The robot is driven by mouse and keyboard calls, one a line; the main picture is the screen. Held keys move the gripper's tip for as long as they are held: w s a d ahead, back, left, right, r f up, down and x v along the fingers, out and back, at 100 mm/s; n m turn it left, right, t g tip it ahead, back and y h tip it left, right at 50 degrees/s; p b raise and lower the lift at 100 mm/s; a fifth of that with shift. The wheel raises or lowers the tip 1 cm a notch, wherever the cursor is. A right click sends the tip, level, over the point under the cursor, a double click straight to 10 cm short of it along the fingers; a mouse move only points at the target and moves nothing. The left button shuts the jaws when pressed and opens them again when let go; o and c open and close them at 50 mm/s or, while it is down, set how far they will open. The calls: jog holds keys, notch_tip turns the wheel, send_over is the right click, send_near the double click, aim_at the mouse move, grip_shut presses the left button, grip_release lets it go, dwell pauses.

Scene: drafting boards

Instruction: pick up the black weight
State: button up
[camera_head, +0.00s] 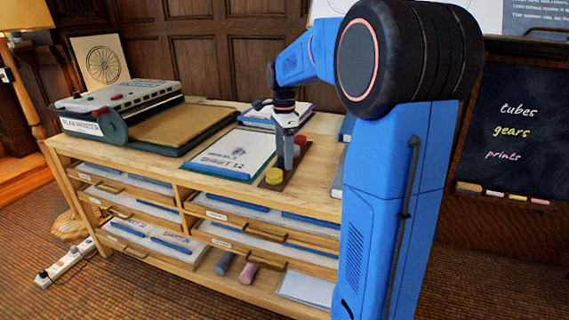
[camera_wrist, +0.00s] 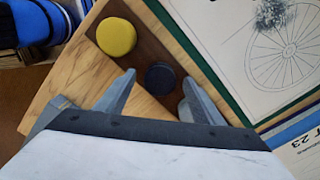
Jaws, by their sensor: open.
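The black weight (camera_wrist: 159,79) is a dark round disc on a brown wooden strip (camera_wrist: 141,50), seen in the wrist view. My gripper (camera_wrist: 158,77) is open, with one finger on each side of the black weight in that view. I cannot tell whether the fingers touch it or how far above the strip they are. In the head view my gripper (camera_head: 288,163) points down over the strip (camera_head: 285,181), and the black weight is not clearly visible there.
A yellow weight (camera_head: 273,176) and a red weight (camera_head: 300,140) stand close by on the strip. A drawing sheet on a green board (camera_head: 228,152) lies to the left. A blueprinter machine (camera_head: 120,108) stands farther left on the wooden cabinet.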

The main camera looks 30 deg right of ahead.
jog(key=shift+f, duration=0.15)
jog(key=c, duration=1.6)
jog(key=shift+o, duration=0.2)
